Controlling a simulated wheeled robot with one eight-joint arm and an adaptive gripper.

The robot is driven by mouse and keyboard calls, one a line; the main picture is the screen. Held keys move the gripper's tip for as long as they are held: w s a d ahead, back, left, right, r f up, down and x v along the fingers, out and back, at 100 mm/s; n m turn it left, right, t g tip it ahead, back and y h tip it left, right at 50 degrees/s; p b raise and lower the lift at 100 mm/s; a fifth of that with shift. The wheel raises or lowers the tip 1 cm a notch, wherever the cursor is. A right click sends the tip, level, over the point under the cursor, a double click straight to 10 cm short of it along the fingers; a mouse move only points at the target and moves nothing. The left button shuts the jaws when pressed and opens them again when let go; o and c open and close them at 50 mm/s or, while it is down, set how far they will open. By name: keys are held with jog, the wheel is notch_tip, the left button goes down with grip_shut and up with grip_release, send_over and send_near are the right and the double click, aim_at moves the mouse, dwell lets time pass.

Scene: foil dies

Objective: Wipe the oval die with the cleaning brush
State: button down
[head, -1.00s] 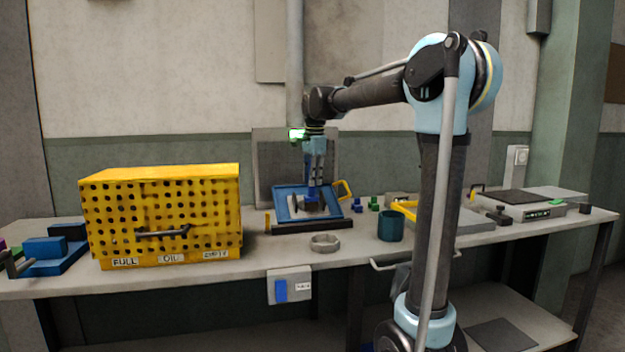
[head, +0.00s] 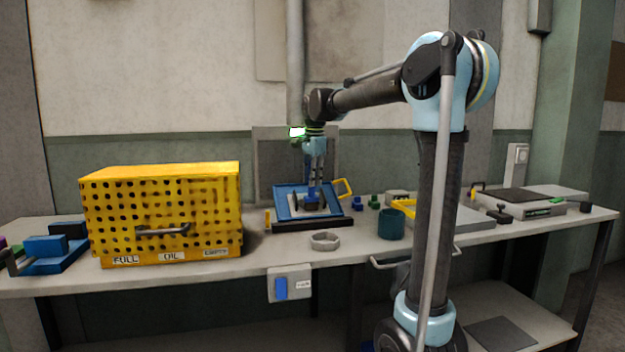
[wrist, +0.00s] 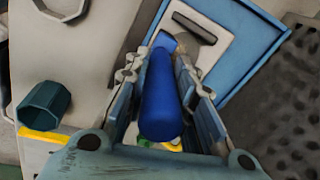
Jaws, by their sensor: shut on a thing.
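My gripper (head: 314,178) is shut on the blue handle of the cleaning brush (wrist: 162,100). The handle lies between the two fingers in the wrist view. In the head view the brush's blue part (head: 312,193) shows just under the fingers, over the blue-framed tray (head: 283,204). A dark grey piece (wrist: 196,28), perhaps the oval die, lies on the pale plate inside the blue frame (wrist: 250,50), close beyond the brush. Its full outline is hidden, and I cannot tell whether the bristles touch it.
A yellow perforated box (head: 160,212) stands left. Small blue and green pieces (head: 372,202) lie right of the tray. The bench front near the ring is clear.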

jog(key=shift+w+f, duration=0.15)
dwell(1.9)
notch_tip(320, 180, up, 5)
jog(key=s, duration=0.3)
jog(key=shift+d, duration=0.4)
dwell(0.4)
